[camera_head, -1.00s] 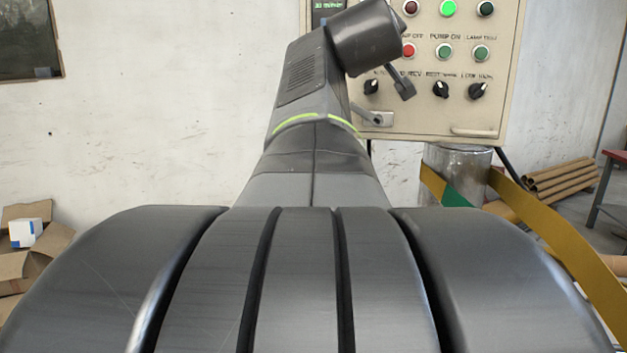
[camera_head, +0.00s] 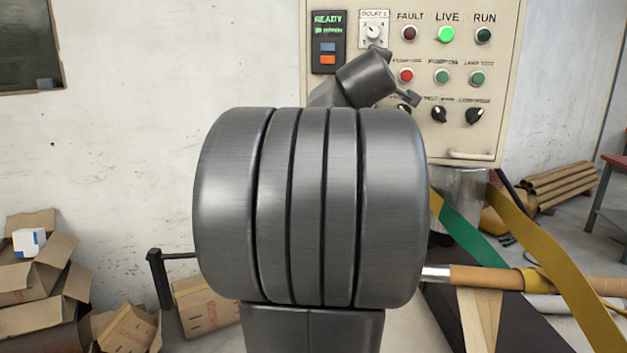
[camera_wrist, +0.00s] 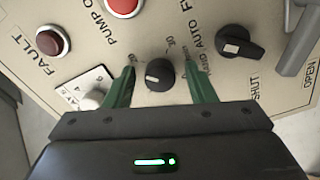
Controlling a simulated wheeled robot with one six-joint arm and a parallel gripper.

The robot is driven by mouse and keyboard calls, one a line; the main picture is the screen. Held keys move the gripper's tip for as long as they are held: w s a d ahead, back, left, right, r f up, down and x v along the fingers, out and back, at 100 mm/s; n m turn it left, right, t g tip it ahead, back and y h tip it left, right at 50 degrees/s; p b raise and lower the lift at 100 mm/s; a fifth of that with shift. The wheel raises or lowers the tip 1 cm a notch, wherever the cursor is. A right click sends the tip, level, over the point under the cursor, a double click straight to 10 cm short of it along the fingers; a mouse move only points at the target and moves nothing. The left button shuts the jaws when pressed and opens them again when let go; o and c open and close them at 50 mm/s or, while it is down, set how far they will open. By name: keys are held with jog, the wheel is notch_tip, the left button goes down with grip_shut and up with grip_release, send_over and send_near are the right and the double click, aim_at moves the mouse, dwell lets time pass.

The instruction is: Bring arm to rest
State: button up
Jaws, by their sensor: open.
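My gripper (camera_wrist: 160,75) shows in the wrist view as two green fingers, open, with the control panel's face beyond them. A black round knob (camera_wrist: 160,74) appears between the fingertips with a gap on each side. I cannot tell how far the fingers are from the panel. In the head view my dark grey arm fills the middle, and its far end stands in front of the control panel (camera_head: 475,55). The fingers cannot be made out clearly there. The panel's green LIVE lamp (camera_head: 447,34) is lit, and its display (camera_head: 328,20) reads READY.
Open cardboard boxes (camera_head: 35,270) lie at the left. A black crank handle (camera_head: 160,280) sticks out left of my arm. At the right are a cardboard tube on a shaft (camera_head: 490,278), a slanting yellow strip (camera_head: 560,265) and stacked tubes (camera_head: 560,182). Bare wall lies left of the panel.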

jog(key=n+p, duration=0.2)
jog(key=n, duration=1)
jog(key=shift+p, duration=0.35)
jog(key=shift+s, duration=0.1)
